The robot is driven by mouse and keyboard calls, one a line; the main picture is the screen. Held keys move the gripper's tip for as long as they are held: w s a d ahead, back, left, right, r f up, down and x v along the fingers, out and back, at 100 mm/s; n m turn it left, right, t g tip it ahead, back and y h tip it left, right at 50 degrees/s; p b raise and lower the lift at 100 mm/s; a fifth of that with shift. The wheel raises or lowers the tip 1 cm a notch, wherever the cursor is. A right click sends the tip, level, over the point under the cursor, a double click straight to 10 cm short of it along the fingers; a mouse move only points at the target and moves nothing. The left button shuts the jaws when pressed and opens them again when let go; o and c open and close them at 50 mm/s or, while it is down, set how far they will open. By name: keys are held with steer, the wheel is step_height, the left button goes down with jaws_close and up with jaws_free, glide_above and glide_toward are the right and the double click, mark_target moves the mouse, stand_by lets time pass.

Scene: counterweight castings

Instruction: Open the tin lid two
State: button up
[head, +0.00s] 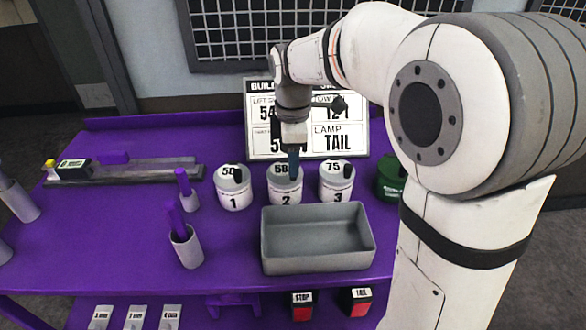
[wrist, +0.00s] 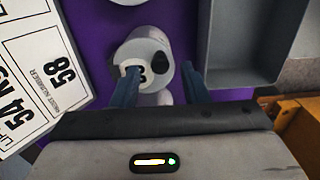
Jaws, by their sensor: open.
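Tin two (head: 285,197) is a white can marked "2" in the middle of a row of three on the purple bench. Its lid (head: 276,170) is on, labelled "58". In the wrist view the lid (wrist: 133,55) shows a dark round knob (wrist: 158,62). My gripper (head: 293,172) points down at this lid from above, its blue fingers overlapping it in the head view. In the wrist view my gripper (wrist: 161,72) is open, with one finger over the label side and the other past the lid's opposite edge. I cannot tell whether either finger touches.
Tin one (head: 233,193) and tin three (head: 336,187) stand close on either side, lids on. A grey tray (head: 318,265) lies in front. A sign board (head: 258,100) stands behind. A dark green can (head: 388,185) is at right. Cups with purple sticks (head: 186,250) are at left.

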mark_target(285, 168)
steer(key=shift+f, duration=1.7)
steer(key=shift+c, duration=0.2)
jaws_close()
